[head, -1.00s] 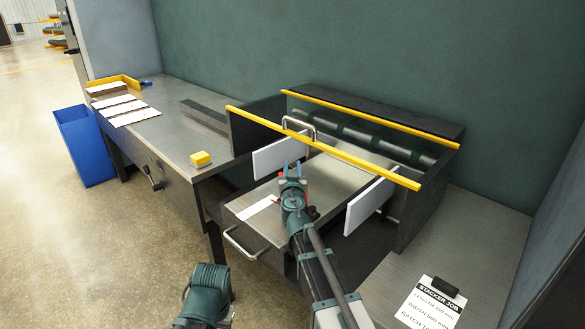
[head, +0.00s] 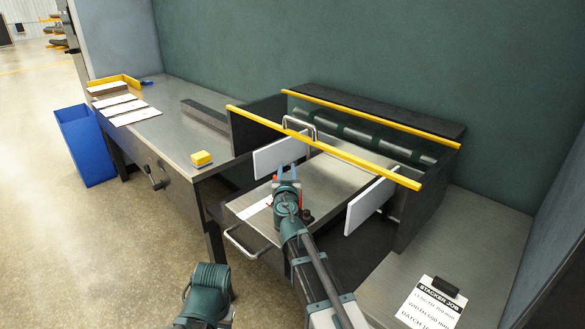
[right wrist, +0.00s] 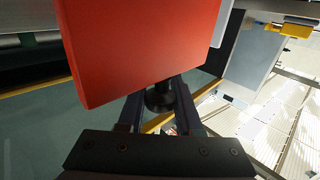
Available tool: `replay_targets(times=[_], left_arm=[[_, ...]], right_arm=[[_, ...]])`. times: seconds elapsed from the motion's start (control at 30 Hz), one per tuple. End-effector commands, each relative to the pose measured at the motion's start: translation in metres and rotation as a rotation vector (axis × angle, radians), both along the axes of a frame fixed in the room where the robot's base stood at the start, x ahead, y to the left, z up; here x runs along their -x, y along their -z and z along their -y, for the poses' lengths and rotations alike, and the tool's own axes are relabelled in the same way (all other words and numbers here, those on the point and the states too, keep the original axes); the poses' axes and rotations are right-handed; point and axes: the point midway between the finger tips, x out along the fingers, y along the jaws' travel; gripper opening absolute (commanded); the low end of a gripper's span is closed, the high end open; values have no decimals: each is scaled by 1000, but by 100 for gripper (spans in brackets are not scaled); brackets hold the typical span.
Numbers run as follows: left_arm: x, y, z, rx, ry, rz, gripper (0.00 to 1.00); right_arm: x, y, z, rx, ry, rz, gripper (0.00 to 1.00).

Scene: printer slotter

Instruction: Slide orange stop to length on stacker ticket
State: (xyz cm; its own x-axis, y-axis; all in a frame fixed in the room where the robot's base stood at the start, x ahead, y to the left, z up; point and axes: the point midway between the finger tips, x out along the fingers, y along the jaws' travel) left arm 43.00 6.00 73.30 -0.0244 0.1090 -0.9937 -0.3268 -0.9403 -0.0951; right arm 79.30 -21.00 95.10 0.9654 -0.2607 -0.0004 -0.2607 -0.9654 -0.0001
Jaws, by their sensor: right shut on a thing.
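The orange stop (right wrist: 140,45) shows as a large red-orange block in the right wrist view, with a black knob (right wrist: 160,98) by it. My right gripper (head: 287,172) is over the stacker's metal bed (head: 325,185), between the two white side plates. In the right wrist view its fingers are shut on the knob of the stop. In the head view the gripper mostly hides the stop; only small orange-red bits show. The stacker ticket (head: 435,302) lies at the lower right, headed STACKER JOB, with length, width and batch lines; the figures are blurred. My left gripper is out of view.
White side plates (head: 280,155) (head: 369,204) stand on both sides of the bed. A yellow bar (head: 350,160) with a metal handle crosses above it. A white strip (head: 257,207) lies near the bed's front left. A yellow block (head: 201,158) sits on the left table.

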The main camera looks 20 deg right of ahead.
Motion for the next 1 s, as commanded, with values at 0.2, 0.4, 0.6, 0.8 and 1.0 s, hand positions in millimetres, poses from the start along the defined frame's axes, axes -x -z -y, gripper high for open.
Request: replay_targets(times=[0.2, 0.4, 0.6, 0.8, 1.0], left_arm=[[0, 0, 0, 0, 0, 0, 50], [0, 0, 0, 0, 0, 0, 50], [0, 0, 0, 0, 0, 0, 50], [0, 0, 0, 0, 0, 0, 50], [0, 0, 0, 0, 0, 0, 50]], right_arm=[[12, 0, -21, 0, -3, 0, 0], [11, 0, -20, 0, -2, 0, 37], [11, 0, -19, 0, -1, 0, 64], [11, 0, -19, 0, -1, 0, 64], [16, 0, -20, 0, -1, 0, 64]])
